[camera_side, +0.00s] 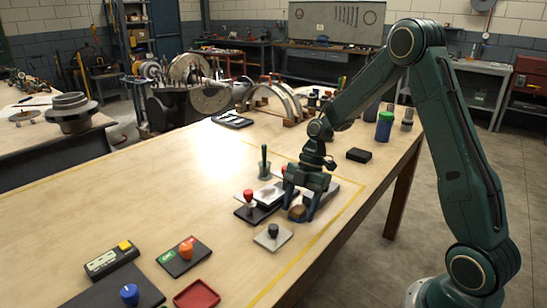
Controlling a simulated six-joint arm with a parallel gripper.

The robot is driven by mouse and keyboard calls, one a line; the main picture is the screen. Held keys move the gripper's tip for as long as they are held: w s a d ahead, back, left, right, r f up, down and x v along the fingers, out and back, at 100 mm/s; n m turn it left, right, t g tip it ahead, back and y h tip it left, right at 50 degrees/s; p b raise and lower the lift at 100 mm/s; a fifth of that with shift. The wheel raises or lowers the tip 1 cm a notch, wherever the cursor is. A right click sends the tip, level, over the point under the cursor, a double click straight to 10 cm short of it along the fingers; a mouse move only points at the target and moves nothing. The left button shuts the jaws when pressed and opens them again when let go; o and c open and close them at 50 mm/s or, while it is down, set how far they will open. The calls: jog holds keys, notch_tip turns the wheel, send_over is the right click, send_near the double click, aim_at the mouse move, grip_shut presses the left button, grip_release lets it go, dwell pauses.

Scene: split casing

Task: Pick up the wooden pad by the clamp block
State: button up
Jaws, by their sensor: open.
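A small brown round piece (297,213), which looks like the wooden pad, rests on the wooden table. My gripper (300,207) points down over it with open fingers, one on each side. The fingers partly hide the piece, and I cannot tell whether they touch it. A dark block with a red knob (249,208) stands just left of my gripper, beside a light metal plate (270,193). A grey plate with a black knob (273,236) lies in front. I cannot tell which of these is the clamp block.
A green-handled piece (265,163) stands behind the plates. A black box (359,155) and a green-lidded jar (384,127) are at the right rear. A red tray (196,295) and an orange knob (186,247) are at the front left. The table's left middle is clear.

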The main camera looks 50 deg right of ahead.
aim_at(299, 207)
jog(key=c, duration=1.1)
jog(key=shift+o, duration=0.2)
jog(key=shift+r, duration=0.15)
notch_tip(299, 207, up, 20)
dwell(0.7)
jog(key=shift+o, duration=0.9)
jog(key=shift+c, duration=0.5)
